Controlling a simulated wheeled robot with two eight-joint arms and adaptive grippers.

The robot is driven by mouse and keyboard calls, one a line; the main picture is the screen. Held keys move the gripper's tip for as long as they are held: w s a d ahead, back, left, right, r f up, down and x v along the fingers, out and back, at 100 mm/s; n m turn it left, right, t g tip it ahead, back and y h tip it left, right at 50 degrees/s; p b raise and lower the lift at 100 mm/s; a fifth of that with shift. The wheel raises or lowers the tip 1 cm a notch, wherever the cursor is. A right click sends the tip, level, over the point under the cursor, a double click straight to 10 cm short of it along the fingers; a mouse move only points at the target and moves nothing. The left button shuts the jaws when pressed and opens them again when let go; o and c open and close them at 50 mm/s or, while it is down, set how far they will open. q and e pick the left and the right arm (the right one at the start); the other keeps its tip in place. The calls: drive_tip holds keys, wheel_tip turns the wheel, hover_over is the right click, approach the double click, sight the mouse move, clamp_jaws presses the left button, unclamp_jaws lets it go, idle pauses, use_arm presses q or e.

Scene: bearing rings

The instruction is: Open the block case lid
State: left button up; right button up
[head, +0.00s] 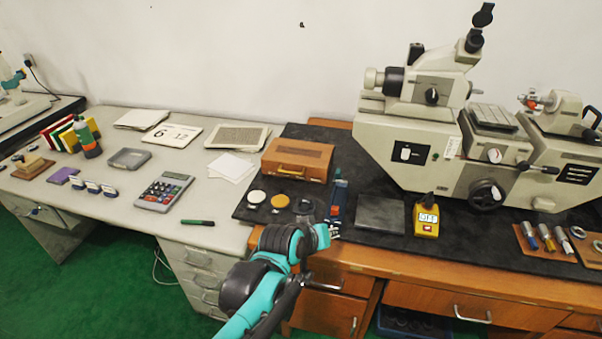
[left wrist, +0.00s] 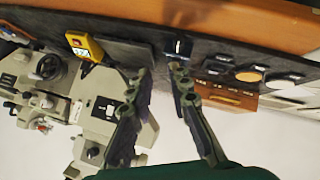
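The block case (head: 297,160) is a brown wooden box with a handle on its front. It stands shut on the dark mat, against the back of the bench. In the left wrist view the case (left wrist: 232,98) shows upside down, to the right of the fingers. My left gripper (head: 333,227) is in front of the case and slightly to its right, near the mat's front edge. The left wrist view shows its two fingers (left wrist: 162,71) apart with nothing between them. My right gripper is not in view.
Small discs (head: 280,201) lie in front of the case. A dark plate (head: 381,212), a yellow meter (head: 426,217) and a large measuring machine (head: 470,130) are to the right. A calculator (head: 164,190) lies left.

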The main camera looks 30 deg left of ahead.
use_arm(q)
drive_tip(key=w+a+n+t, duration=0.3)
drive_tip(key=w+a+n, duration=0.45)
drive_tip(key=w, duration=0.45)
drive_tip(key=n+t+y, duration=0.2)
drive_tip(key=n+y, duration=0.2)
drive_tip(key=n, duration=0.4)
approach(294, 173)
drive_tip(key=x, duration=0.3)
drive_tip(key=shift+s+d+f+m+p, duration=0.15)
drive_tip(key=shift+f+m+p, duration=0.1)
drive_tip(key=shift+p, duration=0.15)
drive_tip(key=shift+w+a+f, duration=0.1)
drive_tip(key=shift+w+a, duration=0.1)
drive_tip(key=shift+w, duration=0.05)
drive_tip(key=b+x, duration=0.2)
drive_tip(key=x, duration=0.4)
drive_tip(key=shift+w, duration=0.15)
drive_tip(key=shift+w+a, duration=0.1)
drive_tip(key=shift+w, duration=0.35)
drive_tip(key=shift+c, duration=0.2)
clamp_jaws()
